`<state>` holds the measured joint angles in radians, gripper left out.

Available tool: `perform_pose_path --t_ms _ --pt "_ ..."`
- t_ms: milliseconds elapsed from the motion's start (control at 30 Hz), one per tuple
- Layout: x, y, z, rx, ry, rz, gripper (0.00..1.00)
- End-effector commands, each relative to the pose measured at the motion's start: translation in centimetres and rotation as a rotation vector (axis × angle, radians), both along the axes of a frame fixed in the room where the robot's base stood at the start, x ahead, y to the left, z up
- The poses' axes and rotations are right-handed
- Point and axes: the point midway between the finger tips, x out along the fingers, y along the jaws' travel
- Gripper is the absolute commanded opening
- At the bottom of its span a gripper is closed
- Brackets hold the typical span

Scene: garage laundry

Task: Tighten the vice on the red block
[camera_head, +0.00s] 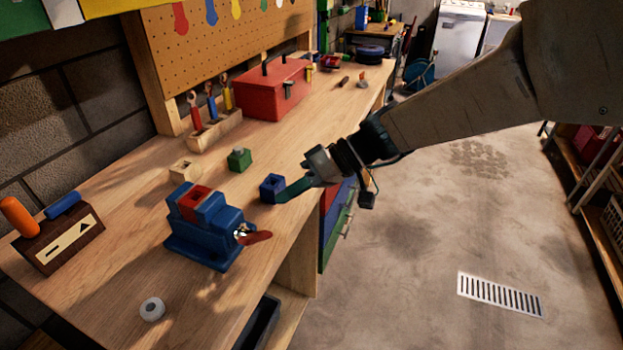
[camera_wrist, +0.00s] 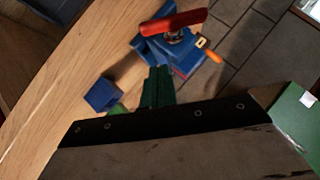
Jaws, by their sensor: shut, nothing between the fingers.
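The blue vice (camera_head: 222,226) stands on the workbench. The red block (camera_head: 192,205) sits between its jaws; I cannot tell how tightly they press on it. The vice's red handle (camera_head: 257,237) sticks out on the right side and lies across the vice in the wrist view (camera_wrist: 173,22). My gripper (camera_head: 281,197) has dark green fingers, which are shut and empty. It is above the bench's right edge, behind the handle and apart from it. In the wrist view, the fingers (camera_wrist: 158,72) overlap the lower part of the vice body (camera_wrist: 185,60).
A blue block (camera_head: 268,187) is close beside my fingers. A green block (camera_head: 239,160) and a wooden block (camera_head: 184,169) stand behind the vice. A red toolbox (camera_head: 270,92) is farther back. The floor (camera_head: 420,240) at right is clear.

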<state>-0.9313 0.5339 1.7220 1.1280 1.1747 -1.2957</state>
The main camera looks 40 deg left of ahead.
Motion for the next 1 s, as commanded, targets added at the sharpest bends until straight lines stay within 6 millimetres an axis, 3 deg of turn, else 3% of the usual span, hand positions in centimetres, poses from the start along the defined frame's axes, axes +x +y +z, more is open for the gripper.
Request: perform_pose_path --t_ms 100,400,1000 --pt "-1.7 1.3 -1.3 -0.002 0.002 0.002 0.00" --pt "-3.5 0.4 -4.0 -0.002 -0.001 -0.002 0.00" --pt "-4.5 1.0 -4.4 -0.009 0.027 0.013 0.00"
